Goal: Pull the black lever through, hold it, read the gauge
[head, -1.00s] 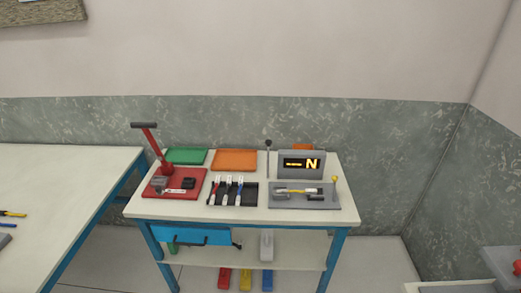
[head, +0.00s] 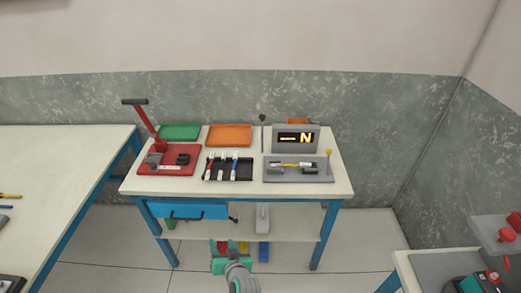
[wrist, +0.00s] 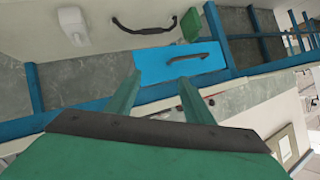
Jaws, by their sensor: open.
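A thin upright lever with a black knob (head: 262,119) stands beside the gauge on the work table. The gauge (head: 296,138) is a grey box with a dark display showing a yellow "N"; its smaller text is unreadable. In front of it lies a grey board (head: 284,175) with a yellow-and-grey part and a yellow-knobbed stick (head: 328,153). My gripper (head: 222,244) is low in front of the table, well apart from the lever. In the wrist view my gripper (wrist: 160,86) is open, with nothing between its fingers. The lever and gauge are not in the wrist view.
A red base (head: 181,168) carries a tilted red arm with a black handle. A black tray (head: 231,174) holds several cables. Green (head: 180,132) and orange (head: 228,134) trays lie behind. A blue drawer (wrist: 180,63) faces my gripper. Another bench (head: 50,170) stands left; floor between is clear.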

